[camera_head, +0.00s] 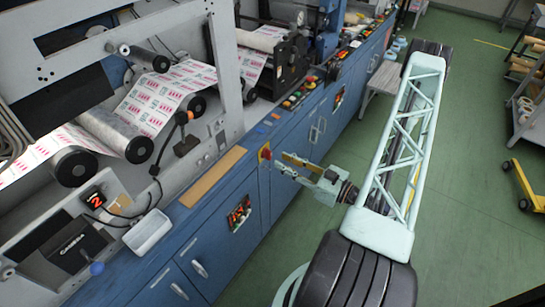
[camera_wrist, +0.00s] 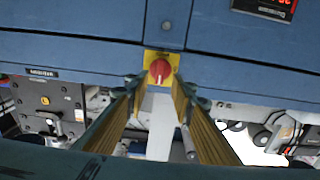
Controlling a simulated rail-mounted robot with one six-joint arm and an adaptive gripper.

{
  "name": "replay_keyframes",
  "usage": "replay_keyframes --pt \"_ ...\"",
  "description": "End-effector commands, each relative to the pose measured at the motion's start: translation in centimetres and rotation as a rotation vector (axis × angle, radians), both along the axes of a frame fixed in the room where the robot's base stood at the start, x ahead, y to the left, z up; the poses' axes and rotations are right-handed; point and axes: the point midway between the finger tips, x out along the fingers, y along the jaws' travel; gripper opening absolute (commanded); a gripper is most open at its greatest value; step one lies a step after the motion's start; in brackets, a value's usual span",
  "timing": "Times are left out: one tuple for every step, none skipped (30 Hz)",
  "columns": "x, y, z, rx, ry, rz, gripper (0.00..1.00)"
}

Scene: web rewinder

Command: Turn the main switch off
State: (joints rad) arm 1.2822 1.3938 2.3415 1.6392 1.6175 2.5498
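The main switch is a red rotary knob on a yellow plate, on the blue front of the machine. It shows in the head view (camera_head: 264,154) and at the upper middle of the wrist view (camera_wrist: 160,70). A pale mark shows on the knob, running up and down in the wrist view. My gripper (camera_head: 282,162) is open and empty, with its fingers pointing at the switch. In the wrist view the fingertips of my gripper (camera_wrist: 159,86) lie to the left and right just below the knob. Contact with the knob cannot be made out.
A row of buttons (camera_head: 298,94) lies farther along the machine's top edge. A grey step (camera_head: 382,78) stands beside the machine.

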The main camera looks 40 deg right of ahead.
Motion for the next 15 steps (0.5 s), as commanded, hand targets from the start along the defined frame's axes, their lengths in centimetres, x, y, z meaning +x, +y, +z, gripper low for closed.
replay_keyframes --pt "0.4 0.2 0.0 0.0 0.001 0.002 0.23" --pt "0.6 0.2 0.0 0.0 0.001 0.002 0.23" --pt "0.8 0.2 -0.1 0.0 0.001 0.002 0.23" --pt "1.0 0.3 -0.1 0.0 0.001 0.002 0.23" --pt "1.2 0.3 0.0 0.0 0.001 0.002 0.23" --pt "1.5 0.4 0.0 0.0 0.0 0.002 0.23" --pt "1.7 0.4 0.0 0.0 0.0 0.002 0.23" --pt "1.9 0.5 0.0 -0.001 0.0 0.002 0.23" --pt "2.2 0.5 0.0 -0.001 0.0 0.001 0.23" --pt "2.4 0.5 0.0 -0.001 0.0 0.001 0.23" --pt "2.6 0.6 0.0 -0.001 0.0 0.001 0.23" --pt "2.8 0.7 0.0 -0.001 0.0 0.002 0.23" --pt "3.0 0.7 0.0 -0.001 0.0 0.003 0.23" --pt "3.2 0.8 -0.1 -0.001 0.001 0.002 0.23" --pt "3.5 0.8 -0.1 -0.001 0.001 0.002 0.23"
